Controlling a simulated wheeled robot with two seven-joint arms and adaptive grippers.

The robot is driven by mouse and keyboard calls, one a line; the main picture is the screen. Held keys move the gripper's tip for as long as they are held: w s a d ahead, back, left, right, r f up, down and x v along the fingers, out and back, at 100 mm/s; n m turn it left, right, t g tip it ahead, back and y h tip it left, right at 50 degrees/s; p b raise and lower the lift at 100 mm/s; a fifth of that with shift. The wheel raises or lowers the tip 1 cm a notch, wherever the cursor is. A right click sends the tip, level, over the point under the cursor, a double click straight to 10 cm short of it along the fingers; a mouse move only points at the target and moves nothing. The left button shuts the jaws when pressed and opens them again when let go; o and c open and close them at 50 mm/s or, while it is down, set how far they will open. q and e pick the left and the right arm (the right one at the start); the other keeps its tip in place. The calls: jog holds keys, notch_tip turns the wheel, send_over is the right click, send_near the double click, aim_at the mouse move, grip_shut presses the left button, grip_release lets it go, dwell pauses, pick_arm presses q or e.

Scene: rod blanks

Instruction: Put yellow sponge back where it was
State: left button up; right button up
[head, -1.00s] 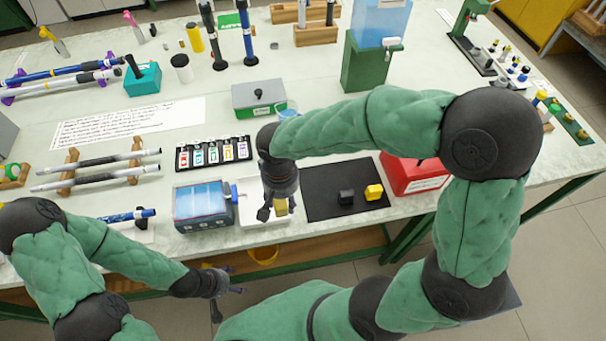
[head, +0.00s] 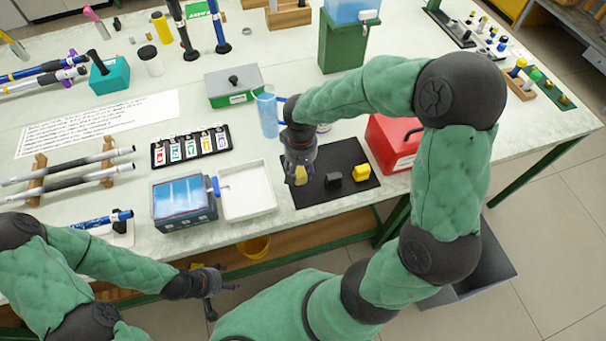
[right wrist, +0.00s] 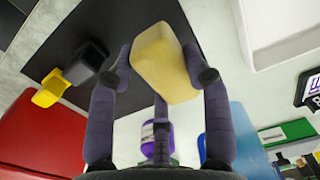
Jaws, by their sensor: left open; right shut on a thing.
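My right gripper (head: 299,172) is shut on the pale yellow sponge (head: 300,174). In the right wrist view the sponge (right wrist: 163,62) sits between the two fingertips. In the head view it appears over the left end of the black mat (head: 340,152); I cannot tell whether it touches the mat. A black block (head: 333,180) and a brighter yellow block (head: 361,172) lie on the mat to the right of the sponge. My left gripper (head: 214,290) is open and empty, in front of the table's near edge.
A white tray (head: 262,207) lies left of the mat, beside a blue tank with a tap (head: 183,203). A red box (head: 392,145) stands right of the mat. A blue clear cup (head: 267,112) stands behind the tray. The mat's front strip is free.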

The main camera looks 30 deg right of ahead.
aim_at(303, 174)
jog(key=shift+d+f, duration=0.35)
jog(key=shift+f, duration=0.15)
jog(key=shift+w+d+f+b, duration=0.15)
jog(key=shift+f+b, duration=0.85)
jog(key=shift+f, duration=0.55)
jog(key=shift+f, duration=0.1)
jog(key=o, duration=1)
notch_tip(303, 174, up, 12)
jog(key=p, duration=0.4)
jog(key=shift+p, duration=0.3)
